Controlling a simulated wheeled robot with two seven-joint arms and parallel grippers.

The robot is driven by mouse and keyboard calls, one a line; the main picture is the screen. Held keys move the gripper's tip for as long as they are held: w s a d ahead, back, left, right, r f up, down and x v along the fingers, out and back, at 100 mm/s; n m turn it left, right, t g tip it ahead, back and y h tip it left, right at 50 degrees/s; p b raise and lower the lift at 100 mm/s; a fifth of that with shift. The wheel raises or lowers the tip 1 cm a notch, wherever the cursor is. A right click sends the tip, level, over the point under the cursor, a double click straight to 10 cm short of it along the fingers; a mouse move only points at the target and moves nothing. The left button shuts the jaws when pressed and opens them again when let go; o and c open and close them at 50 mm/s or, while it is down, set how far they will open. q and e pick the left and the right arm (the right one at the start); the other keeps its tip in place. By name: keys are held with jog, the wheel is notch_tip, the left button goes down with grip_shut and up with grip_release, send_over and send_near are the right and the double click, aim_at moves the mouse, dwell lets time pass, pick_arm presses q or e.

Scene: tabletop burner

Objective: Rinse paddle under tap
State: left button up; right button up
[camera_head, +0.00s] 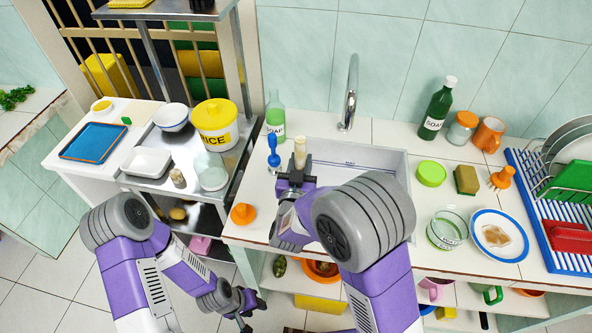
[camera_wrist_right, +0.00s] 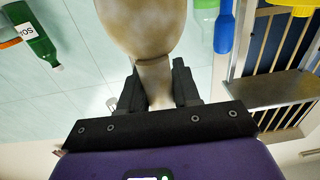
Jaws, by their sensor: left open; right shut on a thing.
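The wooden paddle (camera_head: 300,153) stands up out of the jaws of my right gripper (camera_head: 297,180), at the left end of the sink (camera_head: 385,163). In the right wrist view the paddle (camera_wrist_right: 142,28) shows its pale, brown-stained broad end, its neck between the shut fingers. The metal tap (camera_head: 350,92) rises behind the sink, to the right of the paddle and apart from it. No water stream can be made out. My left gripper (camera_head: 243,306) is open and empty, low in front of the counter. My right arm hides part of the sink.
A blue-handled brush (camera_head: 273,155) and a pale green soap bottle (camera_head: 275,117) stand just left of the paddle. A dark green soap bottle (camera_head: 437,108), orange mug (camera_head: 488,134) and dish rack (camera_head: 550,235) are at the right. A rice container (camera_head: 214,125) stands on the left metal shelf.

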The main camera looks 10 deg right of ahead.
jog(key=shift+s+a+f+h, duration=0.3)
jog(key=shift+s+a, duration=0.1)
jog(key=shift+a, duration=0.2)
pick_arm(q)
jog(key=shift+f+b, duration=1.65)
jog(key=shift+f, duration=0.1)
pick_arm(e)
jog(key=w+d+f, duration=0.2)
jog(key=w+d, duration=0.5)
jog(key=d, duration=0.5)
jog(key=shift+w+f, duration=0.15)
jog(key=shift+f, duration=0.2)
pick_arm(q)
jog(key=shift+o, duration=0.4)
